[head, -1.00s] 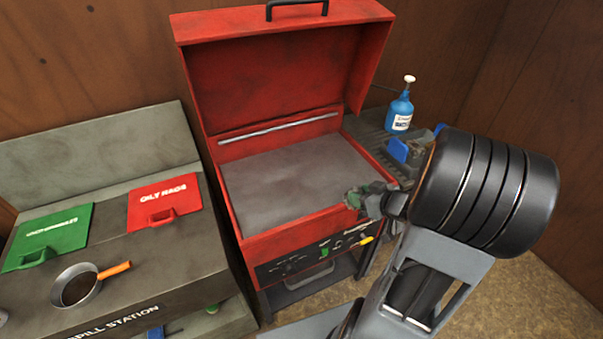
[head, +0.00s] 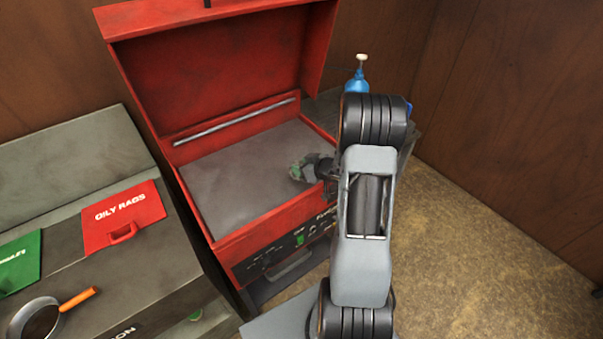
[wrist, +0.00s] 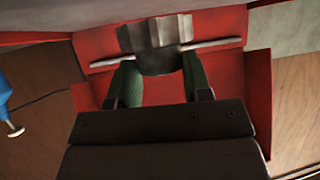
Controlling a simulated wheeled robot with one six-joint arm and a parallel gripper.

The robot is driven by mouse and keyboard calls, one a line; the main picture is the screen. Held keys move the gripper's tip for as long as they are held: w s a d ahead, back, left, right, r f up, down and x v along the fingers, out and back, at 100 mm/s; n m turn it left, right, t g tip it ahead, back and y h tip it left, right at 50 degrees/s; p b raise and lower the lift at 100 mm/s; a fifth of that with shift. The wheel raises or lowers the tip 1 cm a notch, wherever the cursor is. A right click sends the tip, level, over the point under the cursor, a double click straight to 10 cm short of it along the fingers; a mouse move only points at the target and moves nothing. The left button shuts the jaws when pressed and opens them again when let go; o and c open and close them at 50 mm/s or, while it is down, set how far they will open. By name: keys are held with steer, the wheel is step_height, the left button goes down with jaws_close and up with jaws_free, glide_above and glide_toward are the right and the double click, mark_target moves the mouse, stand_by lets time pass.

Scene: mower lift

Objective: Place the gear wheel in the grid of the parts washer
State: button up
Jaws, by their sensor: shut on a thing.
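The parts washer (head: 222,65) is a red box with its lid raised, in the head view. Inside it lies a flat grey surface (head: 230,178); I cannot make out a grid on it. My gripper (head: 312,167) is over the right front part of this surface, its green fingers partly hidden by the arm. In the wrist view my gripper (wrist: 157,80) is shut on the gear wheel (wrist: 157,36), a dark grey toothed part held between the two green fingers. The red lid and a pale bar (wrist: 215,45) show behind it. The height above the surface is hard to tell.
The grey spill station with the red oily rags lid (head: 122,215), a green lid (head: 18,262) and a pan (head: 35,320) stands left of the washer. A blue pump bottle (head: 356,82) stands at the washer's right. The right floor (head: 490,220) is clear.

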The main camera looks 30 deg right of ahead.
steer(key=f, duration=0.3)
steer(key=shift+w+f+p, duration=0.1)
steer(key=shift+w+p, duration=0.2)
steer(key=shift+w, duration=0.05)
steer(key=shift+f, duration=0.3)
